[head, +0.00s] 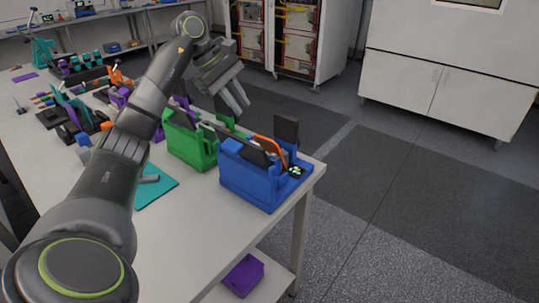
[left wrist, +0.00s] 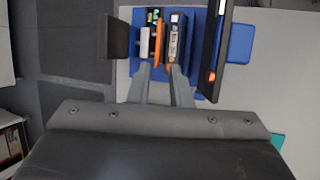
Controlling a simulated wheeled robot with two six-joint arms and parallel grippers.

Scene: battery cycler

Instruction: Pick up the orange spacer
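The orange spacer (head: 266,143) shows as a curved orange edge standing in the blue bin near the table's right corner. In the left wrist view, the orange spacer (left wrist: 158,43) is a thin upright strip among other parts, just beyond my fingertips. My left gripper (head: 236,112) is raised above and behind the blue bin, fingers pointing down. In the left wrist view, my left gripper (left wrist: 161,70) has its two fingers apart with nothing held between them. The spacer's lower part is hidden in the bin. My right gripper is not in view.
The blue bin (head: 250,186) also holds dark plates and a small green-and-black part. A green bin (head: 190,145) stands beside it. A teal mat (head: 155,190) lies on the white table (head: 195,215). Many parts crowd the table's far left. Floor lies beyond the right edge.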

